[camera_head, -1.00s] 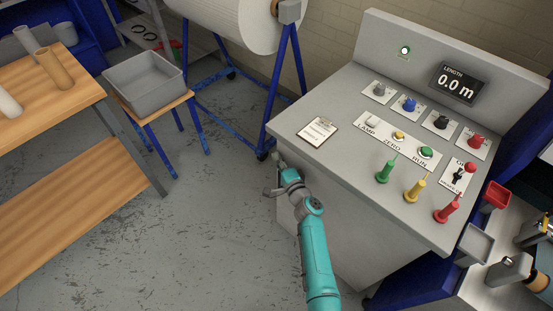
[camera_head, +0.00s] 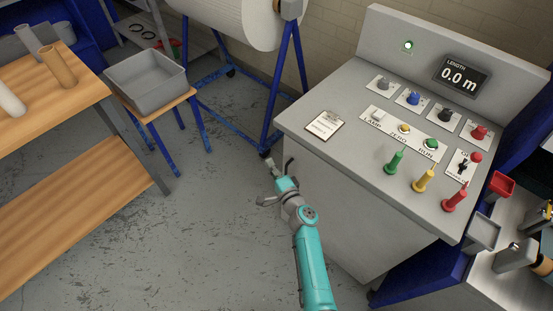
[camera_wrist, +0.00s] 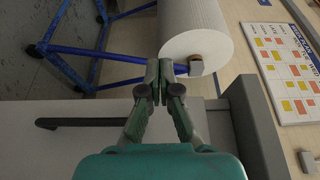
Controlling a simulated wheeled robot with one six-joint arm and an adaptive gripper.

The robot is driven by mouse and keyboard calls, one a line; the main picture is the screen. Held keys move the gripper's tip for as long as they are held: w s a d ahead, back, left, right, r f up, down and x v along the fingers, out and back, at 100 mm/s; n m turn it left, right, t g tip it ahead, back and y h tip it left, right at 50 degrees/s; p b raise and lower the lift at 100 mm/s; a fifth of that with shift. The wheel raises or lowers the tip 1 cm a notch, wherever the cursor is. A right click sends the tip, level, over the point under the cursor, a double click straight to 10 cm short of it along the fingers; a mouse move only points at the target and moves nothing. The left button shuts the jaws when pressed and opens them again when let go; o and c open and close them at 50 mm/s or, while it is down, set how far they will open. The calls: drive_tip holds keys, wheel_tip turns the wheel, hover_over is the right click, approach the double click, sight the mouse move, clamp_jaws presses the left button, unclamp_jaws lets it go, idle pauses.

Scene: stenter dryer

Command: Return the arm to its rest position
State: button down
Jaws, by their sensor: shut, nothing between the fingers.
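My teal arm reaches up from the bottom of the head view, with my gripper (camera_head: 272,168) over the floor just left of the control console's front (camera_head: 340,205). In the wrist view my gripper (camera_wrist: 160,72) shows its two fingers together, with nothing between them. Nothing is held.
A fabric roll (camera_head: 235,20) on a blue stand (camera_head: 273,100) is behind. A grey bin (camera_head: 147,88) and a wooden table (camera_head: 75,115) stand left. Floor between is clear.

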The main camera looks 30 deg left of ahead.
drive_tip(key=s+a, duration=0.2)
drive_tip(key=s, duration=0.4)
drive_tip(key=shift+s, duration=0.3)
drive_tip(key=s+d+f+n+t+h, duration=0.15)
drive_tip(key=s+d+f, duration=0.25)
drive_tip(key=d, duration=0.5)
drive_tip(key=s+d+f+h, duration=0.3)
drive_tip(key=s+d+f, duration=0.1)
drive_tip(key=d, duration=0.6)
drive_tip(key=s+d+n+h, duration=0.1)
drive_tip(key=s+d+h, duration=0.3)
drive_tip(key=s+d, duration=0.95)
drive_tip(key=s+d+r+n+t+h, duration=0.2)
drive_tip(key=s+d+r+h, duration=0.2)
drive_tip(key=s+d+r, duration=0.6)
drive_tip(key=s+d+r+n+h, duration=0.1)
drive_tip(key=s+d+r, duration=0.1)
drive_tip(key=s+r, duration=0.2)
drive_tip(key=s+d+r+n, duration=0.2)
drive_tip(key=s+r, duration=0.2)
drive_tip(key=r, duration=0.5)
drive_tip(key=shift+s+r+h, duration=0.2)
drive_tip(key=shift+s+h, duration=0.1)
drive_tip(key=shift+h, duration=0.05)
